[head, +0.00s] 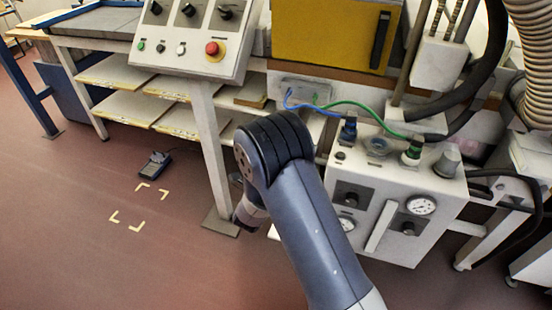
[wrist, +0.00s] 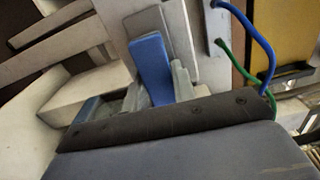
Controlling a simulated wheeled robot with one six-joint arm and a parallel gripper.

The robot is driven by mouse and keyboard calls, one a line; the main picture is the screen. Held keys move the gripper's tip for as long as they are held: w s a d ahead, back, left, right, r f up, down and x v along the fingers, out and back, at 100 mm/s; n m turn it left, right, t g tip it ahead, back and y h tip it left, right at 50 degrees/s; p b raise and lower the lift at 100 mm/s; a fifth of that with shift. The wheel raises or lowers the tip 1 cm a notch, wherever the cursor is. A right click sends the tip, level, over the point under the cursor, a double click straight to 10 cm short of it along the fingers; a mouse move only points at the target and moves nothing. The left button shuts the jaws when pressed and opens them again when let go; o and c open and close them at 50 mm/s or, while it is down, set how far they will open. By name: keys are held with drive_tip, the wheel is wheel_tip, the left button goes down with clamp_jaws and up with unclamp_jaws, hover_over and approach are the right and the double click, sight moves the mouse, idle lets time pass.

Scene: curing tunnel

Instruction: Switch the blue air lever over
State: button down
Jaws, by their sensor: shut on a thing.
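The blue air lever (wrist: 150,60) shows in the wrist view as a flat blue bar in front of a grey plate, its far end pointing up and slightly left. My gripper (wrist: 157,88) is shut on the lever's near part, with a grey finger on each side. The lever's lower end is hidden by the gripper body. In the head view my arm covers the lever and the gripper fingers.
A white air unit (head: 385,195) with gauges and blue and green hoses stands right of my arm. A control panel (head: 195,35) with a red button is at upper left. A yellow door (head: 335,35) is behind. A pedal (head: 154,164) lies on the open floor at left.

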drive_tip(key=shift+n, duration=0.3)
drive_tip(key=c, duration=1.2)
unclamp_jaws()
drive_tip(key=shift+o, duration=0.2)
drive_tip(key=shift+s, duration=0.1)
drive_tip(key=v, duration=1)
drive_tip(key=shift+s+p, duration=0.3)
drive_tip(key=shift+p, duration=0.05)
drive_tip(key=shift+w+a+r, duration=0.1)
drive_tip(key=x, duration=1)
drive_tip(key=shift+w, duration=0.35)
drive_tip(key=shift+b, duration=0.4)
